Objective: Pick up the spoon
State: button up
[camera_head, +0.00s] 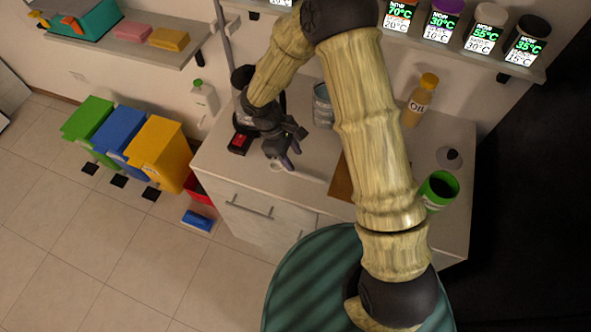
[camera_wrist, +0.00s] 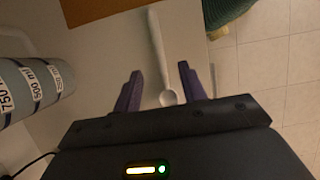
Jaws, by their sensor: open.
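The white spoon (camera_wrist: 157,50) lies on the light counter top in the wrist view. Its handle points away from my gripper and its bowl (camera_wrist: 168,98) is nearest me. My gripper (camera_wrist: 160,85) is open, with one purple finger on each side of the spoon's bowl end. Nothing is held between the fingers. I cannot tell how high the fingers are above the counter. In the head view my gripper (camera_head: 284,152) hangs over the counter's front left part, and a pale strip of the spoon (camera_head: 310,177) shows just beside it.
A measuring container (camera_wrist: 32,85) stands left of my gripper in the wrist view. In the head view, a red and black object (camera_head: 239,144) lies left of the gripper. An oil bottle (camera_head: 419,100) and green container (camera_head: 438,190) stand to the right. A brown board (camera_head: 341,182) is partly hidden.

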aim_at(303, 174)
jog(key=shift+x, duration=1.15)
jog(key=shift+p+x, duration=1.05)
jog(key=shift+x, duration=1.5)
jog(key=shift+w, duration=0.15)
jog(key=shift+c, duration=0.2)
grip_shut()
